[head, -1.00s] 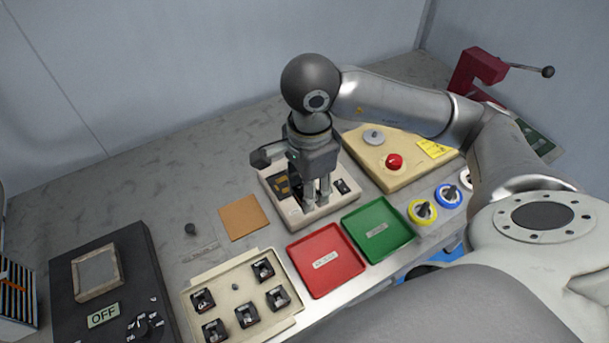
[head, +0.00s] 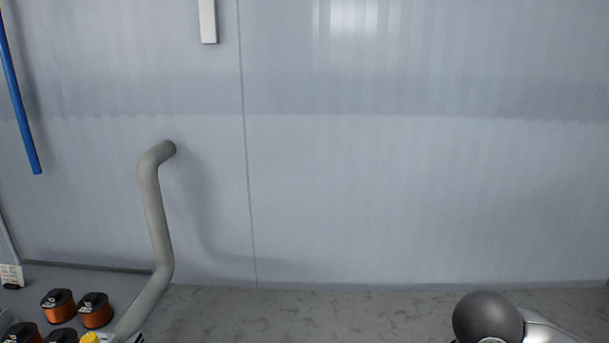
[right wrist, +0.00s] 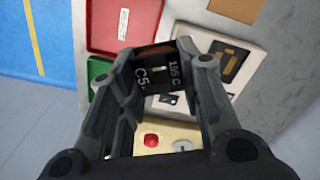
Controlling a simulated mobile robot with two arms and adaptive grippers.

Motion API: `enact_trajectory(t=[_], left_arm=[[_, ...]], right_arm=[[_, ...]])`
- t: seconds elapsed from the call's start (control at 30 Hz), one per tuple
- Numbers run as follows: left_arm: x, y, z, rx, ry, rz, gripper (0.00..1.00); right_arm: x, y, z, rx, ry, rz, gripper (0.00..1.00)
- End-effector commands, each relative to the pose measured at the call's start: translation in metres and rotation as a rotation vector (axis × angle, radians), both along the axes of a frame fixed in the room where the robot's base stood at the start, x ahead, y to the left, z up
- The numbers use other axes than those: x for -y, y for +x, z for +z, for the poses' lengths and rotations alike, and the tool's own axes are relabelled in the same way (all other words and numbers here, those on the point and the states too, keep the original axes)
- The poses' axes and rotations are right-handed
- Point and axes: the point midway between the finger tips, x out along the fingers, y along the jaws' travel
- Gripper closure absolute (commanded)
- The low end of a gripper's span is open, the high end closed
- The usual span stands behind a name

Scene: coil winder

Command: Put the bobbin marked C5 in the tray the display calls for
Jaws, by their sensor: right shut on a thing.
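The bobbin marked C5 (right wrist: 158,72) shows in the right wrist view, a dark block with "C5" and "155 C" in white print. My right gripper (right wrist: 160,58) is shut on it, one finger on each side. The red tray (right wrist: 137,38) lies at the upper left of that view. The green tray (right wrist: 96,70) is below it and partly hidden by a finger. The head view faces the wall and shows neither tray. No display can be read. My left gripper is out of view.
A pale device (right wrist: 250,68) with a dark recess lies right of the bobbin. A tan pad (right wrist: 238,8) is beyond it. A red button (right wrist: 152,139) shows below. In the head view, several copper-wound bobbins (head: 96,314) stand at lower left, beside a grey pipe (head: 154,220).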

Motion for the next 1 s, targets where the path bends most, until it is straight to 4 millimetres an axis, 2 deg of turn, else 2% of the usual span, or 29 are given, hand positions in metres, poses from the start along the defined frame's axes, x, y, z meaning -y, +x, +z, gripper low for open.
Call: enact_trajectory(t=[0.4,0.6,0.8,1.0], left_arm=[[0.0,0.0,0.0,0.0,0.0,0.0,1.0],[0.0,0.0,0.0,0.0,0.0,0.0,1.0],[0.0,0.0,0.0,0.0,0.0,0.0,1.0],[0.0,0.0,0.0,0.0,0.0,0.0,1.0]], right_arm=[[-0.011,0.006,-0.006,0.001,-0.001,0.682,0.91],[-0.015,0.008,-0.009,0.003,-0.001,0.965,0.91],[-0.017,0.009,-0.01,0.003,-0.002,1.127,0.91],[-0.017,0.009,-0.011,0.002,-0.003,1.169,0.91]])
